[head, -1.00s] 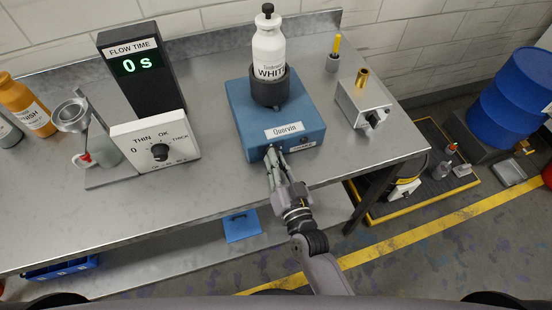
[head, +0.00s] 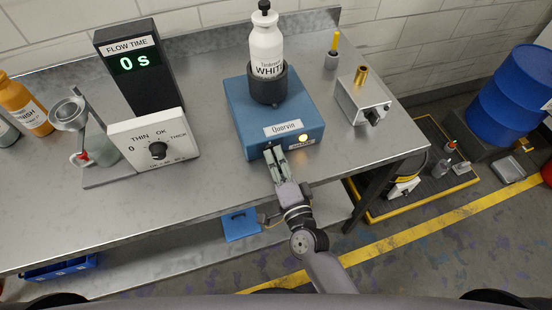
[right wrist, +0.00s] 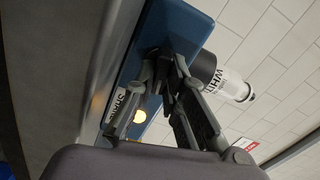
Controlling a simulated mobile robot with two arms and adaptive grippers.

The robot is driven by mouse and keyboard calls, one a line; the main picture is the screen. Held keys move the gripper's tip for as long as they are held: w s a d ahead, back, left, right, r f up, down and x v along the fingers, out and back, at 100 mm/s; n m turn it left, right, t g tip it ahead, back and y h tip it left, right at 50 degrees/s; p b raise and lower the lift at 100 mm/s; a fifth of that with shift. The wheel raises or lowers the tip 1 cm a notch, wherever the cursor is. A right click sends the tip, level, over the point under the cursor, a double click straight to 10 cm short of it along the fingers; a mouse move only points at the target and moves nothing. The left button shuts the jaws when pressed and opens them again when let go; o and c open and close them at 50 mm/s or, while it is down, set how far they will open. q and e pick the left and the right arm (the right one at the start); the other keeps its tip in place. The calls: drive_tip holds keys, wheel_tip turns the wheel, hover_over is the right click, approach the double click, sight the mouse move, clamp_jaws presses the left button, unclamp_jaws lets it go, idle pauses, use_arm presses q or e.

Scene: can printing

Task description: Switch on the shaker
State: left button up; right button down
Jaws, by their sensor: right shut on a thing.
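The shaker (head: 262,143) is a blue box on the bench with a label reading "Quorvin". A white bottle (head: 266,45) marked "WHIT…" stands upright in the dark holder on its top. A small lamp (head: 303,139) on the shaker's front glows yellow; it also glows in the right wrist view (right wrist: 139,116). My right gripper (head: 273,152) is at the front face, left of the lamp, with its fingers shut on the shaker's switch, which they mostly hide. In the right wrist view the fingertips (right wrist: 164,75) meet at the blue front. My left gripper is not in view.
Left of the shaker stand a "THIN OK THICK" dial box (head: 154,143), a flow time display (head: 135,62) reading 0 s, and a funnel cup (head: 70,113). A grey box with a brass cylinder (head: 362,100) stands right. Bench space before the shaker is clear.

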drive_tip(key=shift+m, duration=1.2)
drive_tip(key=c, duration=1.6)
unclamp_jaws()
drive_tip(key=shift+c, duration=0.2)
